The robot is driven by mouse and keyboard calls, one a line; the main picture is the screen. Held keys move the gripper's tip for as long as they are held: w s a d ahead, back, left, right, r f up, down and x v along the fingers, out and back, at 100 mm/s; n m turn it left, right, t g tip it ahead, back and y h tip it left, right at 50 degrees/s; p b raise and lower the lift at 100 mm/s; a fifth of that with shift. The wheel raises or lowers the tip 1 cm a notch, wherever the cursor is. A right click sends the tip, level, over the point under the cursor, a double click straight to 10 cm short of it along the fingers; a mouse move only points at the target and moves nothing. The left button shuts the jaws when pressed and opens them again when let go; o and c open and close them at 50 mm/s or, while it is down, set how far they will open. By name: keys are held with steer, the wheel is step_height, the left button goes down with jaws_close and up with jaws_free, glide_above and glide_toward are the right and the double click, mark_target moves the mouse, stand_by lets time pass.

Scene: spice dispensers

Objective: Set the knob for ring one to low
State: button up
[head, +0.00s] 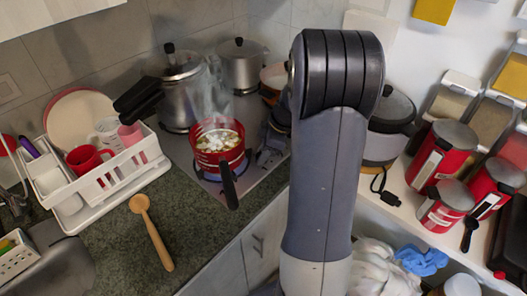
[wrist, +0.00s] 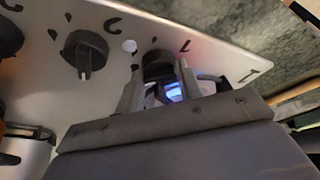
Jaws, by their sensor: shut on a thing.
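In the wrist view, a black knob (wrist: 157,62) stands on the pale stove panel (wrist: 115,80). My gripper (wrist: 160,82) has its two grey fingers on either side of this knob and is shut on it. The fingers partly cover the knob, so its pointer and setting cannot be read. Which ring it serves is not readable. A second black knob (wrist: 86,54) is to its left. In the head view, my arm blocks my gripper, and the panel's knobs do not show. The stove top (head: 262,160) carries a steaming red pot (head: 219,146).
A pressure cooker (head: 182,88) and a steel pot (head: 241,66) stand behind the red pot, whose black handle (head: 229,186) points toward the front. A white dish rack (head: 105,172) and a wooden spoon (head: 152,233) are at left. Red canisters (head: 441,155) stand at right.

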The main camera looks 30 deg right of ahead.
steer(key=shift+f+m+b, duration=0.15)
steer(key=shift+m+b, duration=0.15)
steer(key=shift+b, duration=0.1)
steer(key=shift+s+a+m+t+h+b, duration=0.1)
steer(key=shift+m+t+h+b, duration=0.25)
steer(key=shift+m+b, duration=0.65)
steer(key=shift+m+t+h+b, duration=0.3)
steer(key=shift+m+b, duration=0.3)
steer(key=shift+m, duration=0.3)
steer(key=m+h+b, duration=0.1)
steer(key=m, duration=0.1)
steer(key=shift+a+m+t, duration=0.1)
steer(key=shift+m+t, duration=0.15)
steer(key=shift+m, duration=0.05)
steer(key=shift+m+h, duration=0.55)
steer(key=shift+m, duration=1.15)
steer(key=o, duration=1)
